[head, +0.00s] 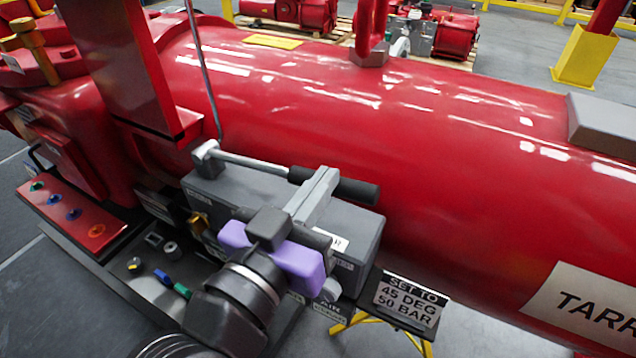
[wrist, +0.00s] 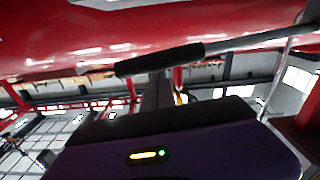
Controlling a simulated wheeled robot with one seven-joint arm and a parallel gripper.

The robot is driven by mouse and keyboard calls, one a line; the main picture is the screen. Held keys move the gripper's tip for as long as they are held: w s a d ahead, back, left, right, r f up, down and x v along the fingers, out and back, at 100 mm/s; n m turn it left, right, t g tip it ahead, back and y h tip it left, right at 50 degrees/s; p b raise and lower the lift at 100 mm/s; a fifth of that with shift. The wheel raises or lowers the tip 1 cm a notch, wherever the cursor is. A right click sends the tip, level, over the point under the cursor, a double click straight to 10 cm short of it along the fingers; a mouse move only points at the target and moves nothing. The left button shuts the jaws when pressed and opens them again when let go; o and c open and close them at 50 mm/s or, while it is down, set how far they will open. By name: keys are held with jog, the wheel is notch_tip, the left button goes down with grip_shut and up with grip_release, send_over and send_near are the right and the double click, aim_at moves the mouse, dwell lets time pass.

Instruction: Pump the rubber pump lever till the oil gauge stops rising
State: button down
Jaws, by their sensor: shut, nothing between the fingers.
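The pump lever is a metal rod (head: 250,164) with a black rubber handle (head: 350,188), reaching right from a grey bracket above the grey pump box (head: 362,245). My gripper (head: 322,176), with a purple body and grey fingers, is shut and empty. In the head view its fingers cross the handle's middle; whether they touch it is unclear. In the wrist view the handle (wrist: 160,60) lies across the finger tips, and my gripper (wrist: 158,80) points up at it. I cannot make out the oil gauge; my wrist hides part of the box front.
A large red cylinder (head: 450,130) fills the space behind the lever. A red upright (head: 125,65) stands at left. A panel with coloured buttons (head: 75,215) is at lower left. A sign reading "SET TO 45 DEG 50 BAR" (head: 405,300) is at lower right.

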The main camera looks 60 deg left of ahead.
jog(key=shift+m, duration=0.3)
jog(key=f+b, duration=0.1)
jog(key=f, duration=0.1)
jog(key=f+b, duration=0.1)
jog(key=f, duration=0.1)
jog(key=shift+w+d+b, duration=0.2)
jog(key=shift+d+b, duration=0.05)
jog(key=shift+b, duration=0.05)
